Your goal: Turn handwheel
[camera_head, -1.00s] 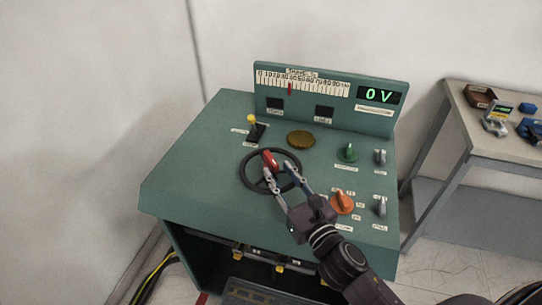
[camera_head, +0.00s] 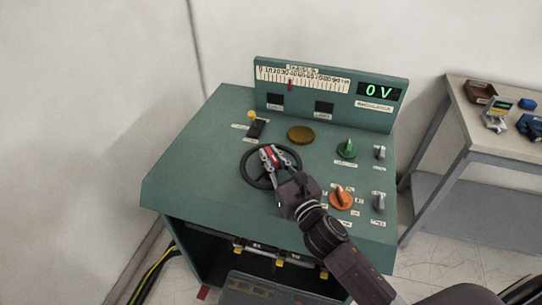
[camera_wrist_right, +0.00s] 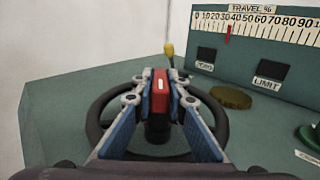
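The handwheel is a black ring (camera_head: 245,172) lying on the sloped top of a green control desk (camera_head: 190,160). It also shows in the right wrist view (camera_wrist_right: 96,117), partly hidden by my fingers. A red handle (camera_wrist_right: 160,92) stands up near its middle. My right gripper (camera_head: 272,155) reaches over the wheel from the lower right. Its two fingers are on either side of the red handle, and the tips appear closed against it. My left gripper is not in view.
A travel scale (camera_head: 300,80) with a red pointer and a display reading 0 V (camera_head: 380,91) stand at the back. A yellow-tipped lever (camera_head: 254,123), a brown disc (camera_head: 300,134), a green knob (camera_head: 347,148) and an orange knob (camera_head: 341,197) surround the wheel. A table (camera_head: 462,115) stands right.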

